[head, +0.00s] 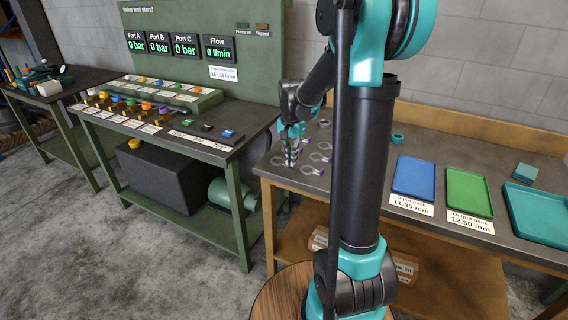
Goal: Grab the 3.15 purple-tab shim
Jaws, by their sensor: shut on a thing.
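Several small ring-shaped shims lie on the dark top of the wooden bench, some with purple tabs. One shim (277,161) lies left of my gripper, and a purple-tab shim (318,157) and another shim (324,146) lie to its right. My gripper (290,160) points down over this group, low at the bench top, and is shut on a small shim. The held shim is mostly hidden by the fingers. The size markings are too small to read, so I cannot tell which one is 3.15.
A blue tray (413,178), a green tray (468,192) and a teal tray (540,214) lie on the bench to the right. A teal ring (397,139) and a teal block (525,171) sit farther back. The valve test stand (190,100) is at left.

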